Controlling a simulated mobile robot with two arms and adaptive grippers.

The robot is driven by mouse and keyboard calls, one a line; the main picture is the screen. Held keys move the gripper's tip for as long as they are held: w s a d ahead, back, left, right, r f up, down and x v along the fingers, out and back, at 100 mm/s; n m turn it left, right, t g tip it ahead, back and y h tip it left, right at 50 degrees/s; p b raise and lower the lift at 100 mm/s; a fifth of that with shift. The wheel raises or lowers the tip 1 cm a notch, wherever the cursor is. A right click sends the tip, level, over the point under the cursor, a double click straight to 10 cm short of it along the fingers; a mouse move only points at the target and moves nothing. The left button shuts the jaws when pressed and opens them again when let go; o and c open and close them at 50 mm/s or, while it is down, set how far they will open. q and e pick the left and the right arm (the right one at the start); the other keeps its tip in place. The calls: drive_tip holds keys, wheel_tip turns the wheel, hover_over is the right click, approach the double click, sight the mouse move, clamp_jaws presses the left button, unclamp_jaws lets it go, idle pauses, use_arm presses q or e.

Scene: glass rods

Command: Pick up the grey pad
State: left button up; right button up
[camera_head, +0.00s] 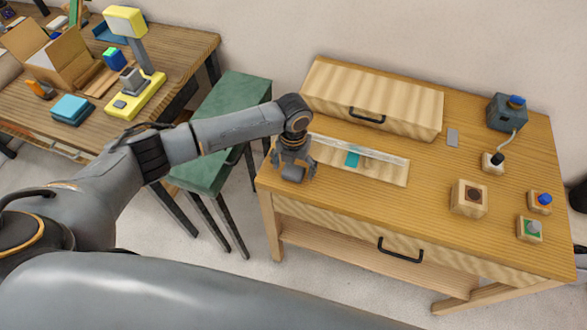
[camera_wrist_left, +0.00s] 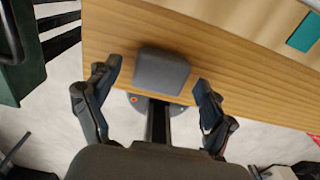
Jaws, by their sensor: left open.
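The grey pad (camera_wrist_left: 162,70) is a small dark grey block with rounded edges, near the edge of the wooden table. In the head view the pad (camera_head: 293,174) shows at the table's left end, under my left gripper (camera_head: 295,176). In the left wrist view my left gripper (camera_wrist_left: 155,88) is open, with one finger on each side of the pad. Gaps show between the pad and both fingers, and nothing is held.
A green stool (camera_head: 228,105) stands left of the table.

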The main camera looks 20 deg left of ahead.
use_arm(q)
drive_tip(key=shift+f, duration=0.35)
drive_tip(key=c, duration=1)
drive_tip(key=shift+c, duration=0.2)
drive_tip(key=shift+r, duration=0.55)
drive_tip(key=s+d+r+b, duration=0.2)
drive_tip(key=s+d+r, duration=0.1)
drive_tip(key=s+r, duration=0.3)
drive_tip(key=s+d+r+b, duration=0.2)
drive_tip(key=s+d+r, duration=0.1)
drive_tip(key=s+r, duration=0.3)
drive_tip(key=shift+s+d, duration=0.25)
